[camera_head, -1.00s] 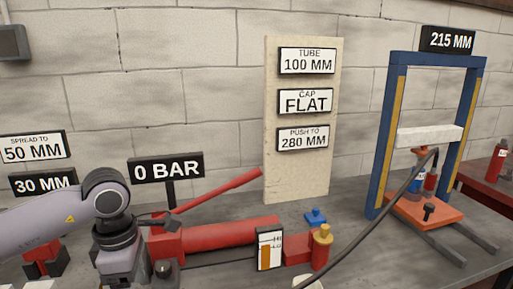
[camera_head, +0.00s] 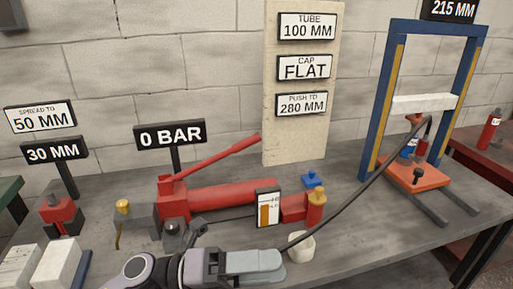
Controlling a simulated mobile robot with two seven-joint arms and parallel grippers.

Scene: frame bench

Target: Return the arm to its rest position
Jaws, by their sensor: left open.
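My left arm comes in low from the left, with its grey and black wrist at the bottom edge. My left gripper (camera_head: 268,265) is open, its grey fingers pointing right over the front part of the bench (camera_head: 390,235). I see nothing held between the fingers. A white ring-like piece (camera_head: 301,247) sits just right of the fingertips; whether they touch it I cannot tell. My right gripper is not in view.
Behind the gripper stand the red pump (camera_head: 235,198) and a gauge card (camera_head: 268,208). A black hose (camera_head: 375,172) runs to the blue press frame (camera_head: 379,110). A red spreader (camera_head: 62,215) and pale blocks (camera_head: 55,265) are at left. The bench's front right is clear.

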